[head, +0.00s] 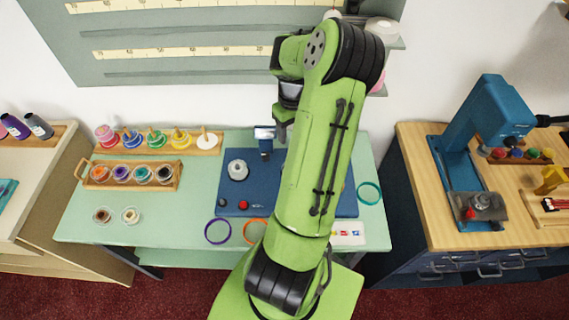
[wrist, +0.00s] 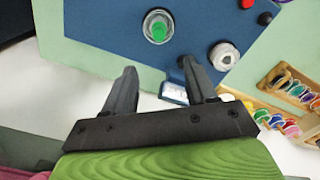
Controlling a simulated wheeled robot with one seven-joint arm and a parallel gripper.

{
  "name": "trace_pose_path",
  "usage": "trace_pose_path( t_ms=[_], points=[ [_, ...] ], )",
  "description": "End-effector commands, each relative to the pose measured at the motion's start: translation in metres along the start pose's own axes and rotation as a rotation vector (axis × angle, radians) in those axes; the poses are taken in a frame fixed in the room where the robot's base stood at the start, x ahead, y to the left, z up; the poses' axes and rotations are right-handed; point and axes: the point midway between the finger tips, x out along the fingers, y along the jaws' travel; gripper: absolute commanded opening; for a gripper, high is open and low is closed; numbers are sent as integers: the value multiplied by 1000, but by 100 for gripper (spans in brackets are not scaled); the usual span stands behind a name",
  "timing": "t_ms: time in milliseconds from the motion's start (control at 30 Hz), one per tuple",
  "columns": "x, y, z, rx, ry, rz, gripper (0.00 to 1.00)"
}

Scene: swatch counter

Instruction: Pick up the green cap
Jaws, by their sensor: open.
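The green cap (wrist: 157,30) is a small round green top in the middle of a silver-white round piece on the blue mat (wrist: 100,20), in the upper middle of the wrist view. In the head view I cannot see it; my arm covers part of the blue mat (head: 223,190). My gripper (wrist: 158,68) is open, with nothing between its fingers. In the wrist view the cap appears beyond the fingertips, apart from them. In the head view the gripper (head: 281,128) is over the back part of the mat, partly hidden by my arm.
A white round piece (head: 237,170) stands on the mat, near a blue device (head: 265,141) with a small screen. A red knob (head: 243,205) is at the mat's front. A wooden tray (head: 106,183) of colour pots and thread spools are at left. A blue machine (head: 485,120) stands right.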

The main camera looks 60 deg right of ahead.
Motion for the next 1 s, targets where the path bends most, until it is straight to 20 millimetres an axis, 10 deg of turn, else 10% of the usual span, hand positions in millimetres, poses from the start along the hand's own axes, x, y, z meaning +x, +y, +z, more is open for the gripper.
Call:
trace_pose_path(
  t_ms=[633,1000],
  points=[
    [129,-1,4,0,-3,-6,57],
    [142,0,4,0,-1,1,50]
  ],
)
